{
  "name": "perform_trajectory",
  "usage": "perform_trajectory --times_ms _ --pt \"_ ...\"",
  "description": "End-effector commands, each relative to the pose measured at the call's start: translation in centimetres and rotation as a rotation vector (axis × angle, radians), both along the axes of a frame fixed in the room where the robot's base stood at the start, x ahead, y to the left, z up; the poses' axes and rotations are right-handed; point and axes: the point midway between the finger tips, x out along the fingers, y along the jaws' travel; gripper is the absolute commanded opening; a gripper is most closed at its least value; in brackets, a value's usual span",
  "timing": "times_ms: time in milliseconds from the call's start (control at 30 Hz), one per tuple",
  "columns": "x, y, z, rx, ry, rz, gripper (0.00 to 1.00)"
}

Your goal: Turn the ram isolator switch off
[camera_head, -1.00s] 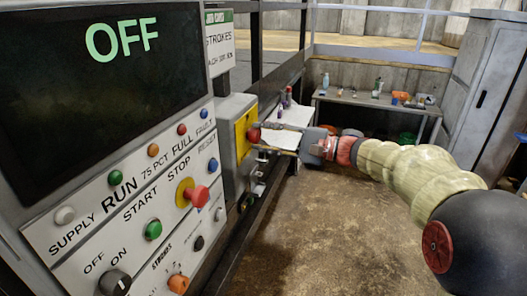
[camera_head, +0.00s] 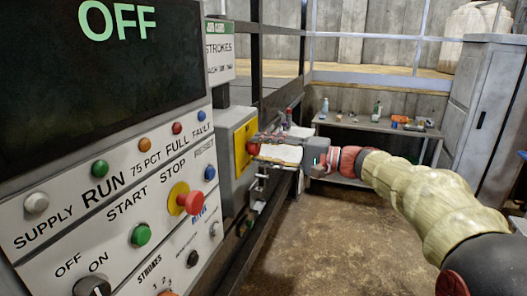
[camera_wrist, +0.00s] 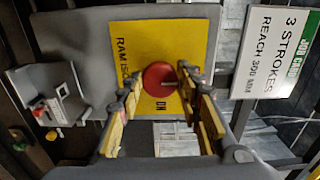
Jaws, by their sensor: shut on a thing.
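The ram isolator switch is a red round knob (camera_wrist: 158,78) on a yellow plate (camera_wrist: 132,42) lettered "RAM ISO..." with "ON" beside the knob in the wrist view. The plate is on a grey box (camera_head: 228,165) right of the control panel in the head view. My gripper (camera_wrist: 160,86) is shut on the knob, with one finger on either side. The fingers hide part of the plate's lettering. In the head view, my gripper (camera_head: 270,149) reaches the box from the right, and the knob is mostly hidden.
The control panel (camera_head: 120,200) with buttons, a red stop button (camera_head: 191,202) and a screen reading "OFF" (camera_head: 100,60) stands at left. A strokes sign (camera_head: 220,52) hangs above the box. A bench (camera_head: 350,122) and grey cabinet (camera_head: 490,100) stand behind. Floor between is clear.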

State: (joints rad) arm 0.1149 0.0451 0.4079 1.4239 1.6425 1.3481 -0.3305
Motion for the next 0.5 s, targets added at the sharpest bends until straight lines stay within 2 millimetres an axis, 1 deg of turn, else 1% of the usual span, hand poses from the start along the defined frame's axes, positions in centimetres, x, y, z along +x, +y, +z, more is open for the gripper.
perform_trajectory --times_ms 167,200,500 --pt "-0.01 0.02 -0.18 -0.001 0.003 0.001 0.1" --pt "-0.01 0.02 -0.19 -0.001 0.003 0.001 0.37" --pt "-0.01 0.0 -0.09 -0.001 0.001 0.001 0.53"
